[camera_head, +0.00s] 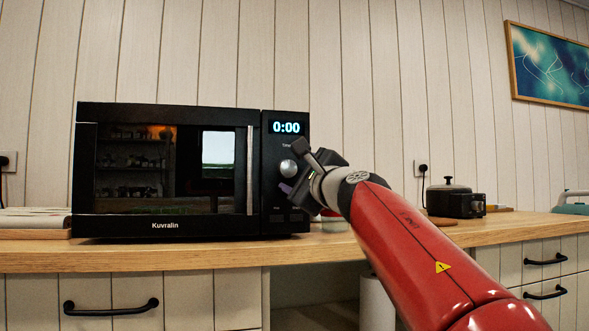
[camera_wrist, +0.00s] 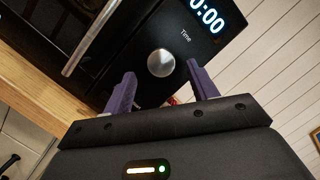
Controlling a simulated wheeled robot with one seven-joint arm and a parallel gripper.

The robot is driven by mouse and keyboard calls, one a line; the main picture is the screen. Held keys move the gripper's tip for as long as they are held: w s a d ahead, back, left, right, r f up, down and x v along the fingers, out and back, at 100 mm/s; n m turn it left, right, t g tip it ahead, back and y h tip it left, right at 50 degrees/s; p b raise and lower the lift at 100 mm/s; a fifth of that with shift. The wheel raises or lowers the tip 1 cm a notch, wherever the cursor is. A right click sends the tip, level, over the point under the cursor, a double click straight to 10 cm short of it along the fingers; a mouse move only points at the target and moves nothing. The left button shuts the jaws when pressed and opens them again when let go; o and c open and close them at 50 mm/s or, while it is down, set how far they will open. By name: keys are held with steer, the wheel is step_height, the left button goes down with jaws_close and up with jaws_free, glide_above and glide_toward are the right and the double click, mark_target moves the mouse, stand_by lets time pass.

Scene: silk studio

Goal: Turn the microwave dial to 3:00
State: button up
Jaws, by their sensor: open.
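A black microwave (camera_head: 180,111) stands on the wooden counter with its door shut. Its display (camera_head: 286,128) reads 0:00. The silver Time dial (camera_head: 288,168) is on the control panel below the display. The dial also shows in the wrist view (camera_wrist: 161,63), just beyond the fingertips and between them in the picture. My gripper (camera_wrist: 160,82) is open, with purple fingers on either side of the dial's line and nothing between them. In the head view my gripper (camera_head: 291,170) is close in front of the panel's right side and hides part of it. I cannot tell whether the fingers touch the dial.
The wooden counter (camera_head: 400,241) runs across, with white drawers below it. A black cooker (camera_head: 455,198) stands to the right by a wall socket (camera_head: 422,168). A stack of pale items (camera_head: 35,219) lies left of the microwave. The silver door handle (camera_head: 250,170) stands left of the dial.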

mark_target(288, 169)
steer(key=shift+p+x, duration=0.3)
steer(key=shift+x, duration=1.15)
steer(key=shift+c, duration=0.5)
steer(key=c, duration=0.9)
